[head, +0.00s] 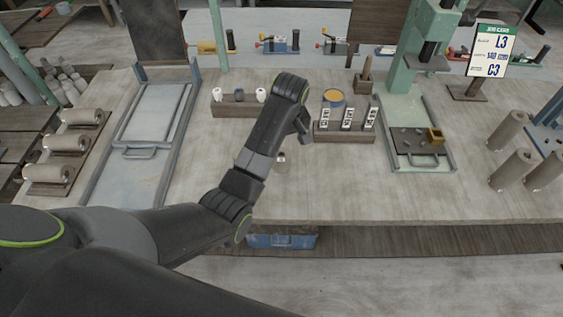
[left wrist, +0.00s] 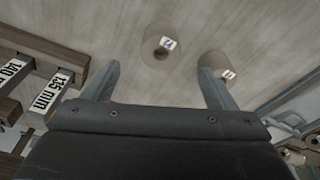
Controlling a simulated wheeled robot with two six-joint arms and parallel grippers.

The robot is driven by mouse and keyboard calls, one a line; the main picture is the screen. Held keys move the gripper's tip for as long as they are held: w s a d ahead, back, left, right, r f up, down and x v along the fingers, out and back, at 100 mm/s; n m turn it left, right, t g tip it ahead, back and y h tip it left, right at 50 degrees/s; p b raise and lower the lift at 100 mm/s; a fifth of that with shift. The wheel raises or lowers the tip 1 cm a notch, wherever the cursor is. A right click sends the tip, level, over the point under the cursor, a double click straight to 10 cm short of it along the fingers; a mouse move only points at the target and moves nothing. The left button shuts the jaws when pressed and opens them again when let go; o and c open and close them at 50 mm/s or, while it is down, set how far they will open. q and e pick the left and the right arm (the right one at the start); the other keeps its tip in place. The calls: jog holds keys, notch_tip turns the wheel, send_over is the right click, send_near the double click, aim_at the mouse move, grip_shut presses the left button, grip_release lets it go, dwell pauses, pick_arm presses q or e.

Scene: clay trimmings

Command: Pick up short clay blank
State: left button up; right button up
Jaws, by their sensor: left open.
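Two tan cylindrical clay blanks stand in the left wrist view. One blank (left wrist: 157,58) is near the top middle with a small white tag on its end. The other blank (left wrist: 211,62) is to its right, also tagged, close to the right finger. I cannot tell which one is the short blank. In the head view a small pale blank (head: 281,163) stands on the table below my left gripper, and my arm hides the other. My left gripper (head: 302,128) is open and empty; its fingers also show in the left wrist view (left wrist: 163,88). My right gripper is not in view.
A rack with millimetre labels (head: 345,135) is right of my gripper. A wooden block (head: 240,109) with small rolls is behind my forearm. A dark tray (head: 411,159) holds scraps and a yellow piece. A sign (head: 491,50) stands back right. The table's front middle is clear.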

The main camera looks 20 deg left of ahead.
aim_at(281, 157)
pick_arm(q)
jog(key=f, duration=0.2)
jog(key=f+p, duration=0.1)
jog(key=f, duration=0.2)
jog(key=w+a+f, duration=0.1)
jog(key=f, duration=0.2)
jog(key=shift+a+p, duration=0.1)
jog(key=shift+p, duration=0.25)
jog(key=shift+w+f, duration=0.1)
jog(key=shift+f, duration=0.35)
jog(key=shift+c, duration=0.2)
jog(key=c, duration=1)
jog(key=shift+c, duration=0.9)
jog(key=shift+r, duration=0.15)
